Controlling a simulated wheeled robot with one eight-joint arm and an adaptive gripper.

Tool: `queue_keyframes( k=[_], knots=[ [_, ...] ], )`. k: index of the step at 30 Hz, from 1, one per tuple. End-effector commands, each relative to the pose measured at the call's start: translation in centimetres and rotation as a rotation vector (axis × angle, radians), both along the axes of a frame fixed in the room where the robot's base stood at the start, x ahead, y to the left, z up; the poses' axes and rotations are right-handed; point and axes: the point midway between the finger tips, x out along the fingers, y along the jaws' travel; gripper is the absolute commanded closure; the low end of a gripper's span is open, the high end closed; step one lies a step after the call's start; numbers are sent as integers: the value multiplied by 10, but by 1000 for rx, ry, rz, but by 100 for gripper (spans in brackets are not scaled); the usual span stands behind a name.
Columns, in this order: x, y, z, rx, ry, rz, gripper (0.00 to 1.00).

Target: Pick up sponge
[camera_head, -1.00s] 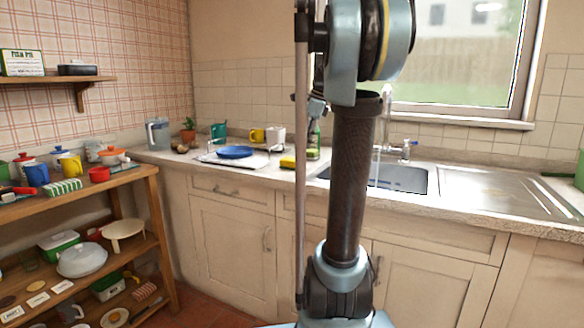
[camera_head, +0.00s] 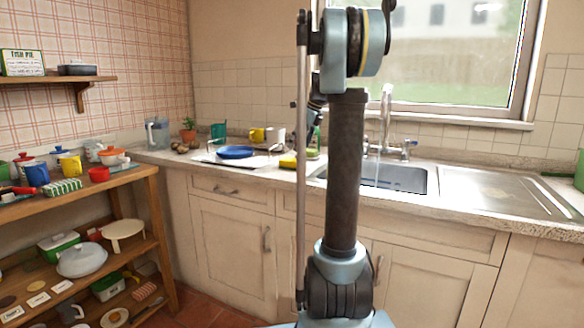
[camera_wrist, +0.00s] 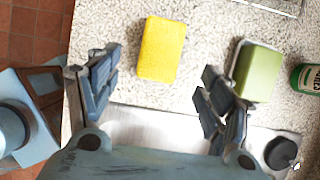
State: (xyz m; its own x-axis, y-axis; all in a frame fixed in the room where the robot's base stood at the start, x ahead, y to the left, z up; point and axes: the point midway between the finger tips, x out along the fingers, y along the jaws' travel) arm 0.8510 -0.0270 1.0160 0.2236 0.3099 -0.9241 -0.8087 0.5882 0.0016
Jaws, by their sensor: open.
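A yellow sponge (camera_wrist: 161,49) lies on the speckled worktop in the wrist view, just beyond and between the fingertips. It also shows in the head view (camera_head: 288,161), left of the sink. My gripper (camera_wrist: 157,84) is open and empty, one finger to each side below the sponge. No finger appears to touch it. In the head view my gripper is mostly hidden behind my arm.
A green block in a pale dish (camera_wrist: 256,70) sits close to the right finger. A green bottle (camera_wrist: 307,79) lies in view farther right. The sink (camera_head: 400,178) is right of the sponge. A blue plate (camera_head: 235,152) is to its left.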

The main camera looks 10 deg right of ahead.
Motion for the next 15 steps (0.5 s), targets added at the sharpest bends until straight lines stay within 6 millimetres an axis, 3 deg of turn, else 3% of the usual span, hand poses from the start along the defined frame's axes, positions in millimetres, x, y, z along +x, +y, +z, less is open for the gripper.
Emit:
queue_keyframes(
  k=[4,15],
  knots=[
    [5,7,-20,0,-1,2,27],
    [13,18,-45,0,-1,2,27]
  ],
)
